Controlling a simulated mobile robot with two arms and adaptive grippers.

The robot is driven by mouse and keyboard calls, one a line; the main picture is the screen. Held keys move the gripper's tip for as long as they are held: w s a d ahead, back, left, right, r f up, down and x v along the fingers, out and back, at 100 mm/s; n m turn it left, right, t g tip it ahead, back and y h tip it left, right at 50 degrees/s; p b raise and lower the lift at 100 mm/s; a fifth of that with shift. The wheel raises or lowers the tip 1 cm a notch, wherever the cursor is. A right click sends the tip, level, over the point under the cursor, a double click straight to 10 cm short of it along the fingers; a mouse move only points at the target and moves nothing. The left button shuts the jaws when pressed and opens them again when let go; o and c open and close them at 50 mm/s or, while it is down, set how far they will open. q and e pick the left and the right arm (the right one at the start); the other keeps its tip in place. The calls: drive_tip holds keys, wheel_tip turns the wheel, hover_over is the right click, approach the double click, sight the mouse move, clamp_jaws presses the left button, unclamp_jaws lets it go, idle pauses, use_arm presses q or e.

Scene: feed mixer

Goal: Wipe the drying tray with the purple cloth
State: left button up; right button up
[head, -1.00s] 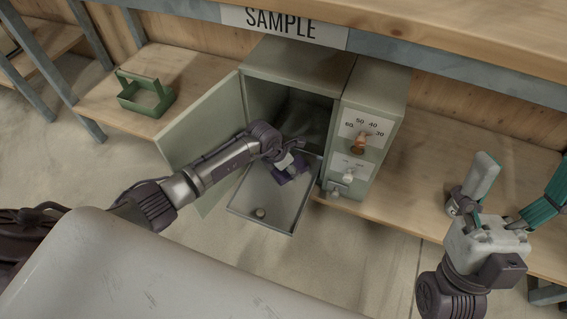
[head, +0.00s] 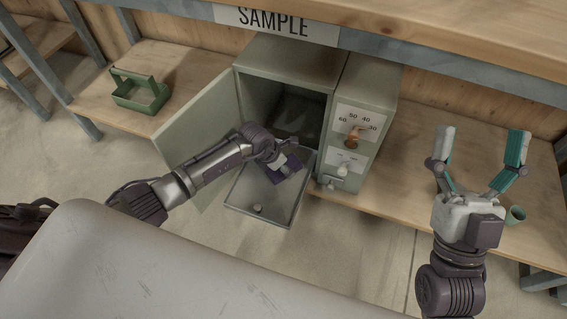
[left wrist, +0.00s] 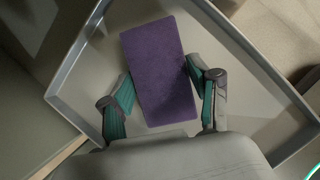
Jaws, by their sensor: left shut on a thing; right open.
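The drying tray (head: 243,195) is a shallow grey tray pulled out of the open cabinet. It also shows in the left wrist view (left wrist: 237,48) around the cloth. The purple cloth (head: 288,176) is a flat rectangle over the tray's floor, on the right part in the head view. In the left wrist view the cloth (left wrist: 158,68) lies between the fingers of my left gripper (left wrist: 163,100), which is shut on it. In the head view my left gripper partly hides the cloth. My right gripper (head: 484,150) is open and empty, fingers up, at the right.
The cabinet (head: 297,60) has its door (head: 198,128) swung open left of the tray. A dial knob (head: 353,136) and a lower knob (head: 342,170) are on its front. A green caddy (head: 139,93) stands on the bench at left.

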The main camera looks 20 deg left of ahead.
use_arm(q)
drive_tip(key=shift+s+a+f, duration=0.15)
drive_tip(key=shift+a, duration=1.95)
drive_tip(key=shift+d+r+p, duration=0.15)
drive_tip(key=shift+d+p, duration=0.15)
drive_tip(key=shift+d, duration=0.75)
drive_tip(key=shift+d+r+p, duration=0.1)
drive_tip(key=shift+d+p, duration=0.2)
drive_tip(key=shift+d, duration=0.75)
use_arm(e)
drive_tip(key=shift+w+a+f+g+h, duration=0.2)
drive_tip(key=shift+w+f+g+h, duration=0.5)
drive_tip(key=shift+w+f+g, duration=0.95)
use_arm(q)
drive_tip(key=shift+r, duration=0.1)
use_arm(e)
drive_tip(key=shift+f, duration=0.15)
